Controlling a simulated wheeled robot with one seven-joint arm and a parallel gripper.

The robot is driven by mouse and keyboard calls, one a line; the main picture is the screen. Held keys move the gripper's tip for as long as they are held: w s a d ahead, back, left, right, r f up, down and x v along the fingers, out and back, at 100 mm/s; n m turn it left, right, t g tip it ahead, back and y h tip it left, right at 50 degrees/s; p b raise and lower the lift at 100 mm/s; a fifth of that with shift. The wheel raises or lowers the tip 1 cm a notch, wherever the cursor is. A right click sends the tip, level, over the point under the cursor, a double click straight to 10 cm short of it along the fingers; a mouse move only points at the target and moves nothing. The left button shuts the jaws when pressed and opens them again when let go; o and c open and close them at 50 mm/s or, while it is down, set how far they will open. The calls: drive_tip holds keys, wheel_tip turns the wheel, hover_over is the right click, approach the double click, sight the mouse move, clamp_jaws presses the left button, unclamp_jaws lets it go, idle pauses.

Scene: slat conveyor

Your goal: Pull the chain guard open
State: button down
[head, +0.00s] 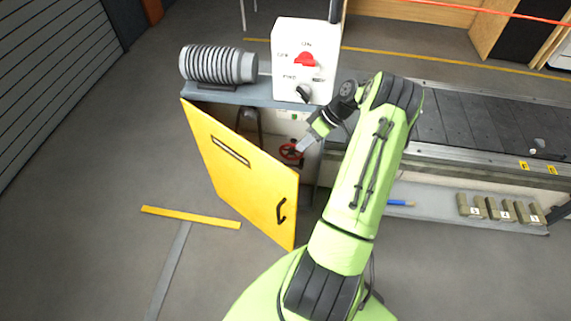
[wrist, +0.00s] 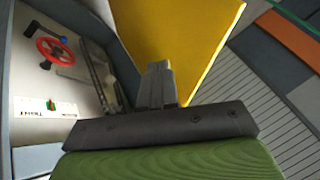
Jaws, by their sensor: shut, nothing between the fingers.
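The chain guard (head: 240,172) is a yellow door panel with a slot and a dark handle (head: 281,210). It stands swung out from the cabinet front, so the inside is partly exposed. In the wrist view the yellow panel (wrist: 180,45) fills the upper middle, behind the fingers. My gripper (head: 301,147) is at the cabinet opening, to the right of the guard and away from its handle. In the wrist view my gripper (wrist: 157,70) has its fingers together with nothing between them. I cannot tell whether the fingertips touch the panel.
Inside the cabinet is a red handwheel (head: 290,152), also in the wrist view (wrist: 54,50). A white control box (head: 305,60) with a red knob and a grey ribbed motor (head: 218,65) sit on top. The conveyor (head: 470,125) runs right. Floor at left is mostly clear.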

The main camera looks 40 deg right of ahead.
drive_tip(key=w+a+f+b, duration=0.1)
drive_tip(key=a+f+b, duration=0.1)
drive_tip(key=a+f, duration=0.2)
drive_tip(key=a, duration=0.2)
drive_tip(key=shift+a+f, duration=0.25)
drive_tip(key=shift+a, duration=0.15)
drive_tip(key=shift+a, duration=0.1)
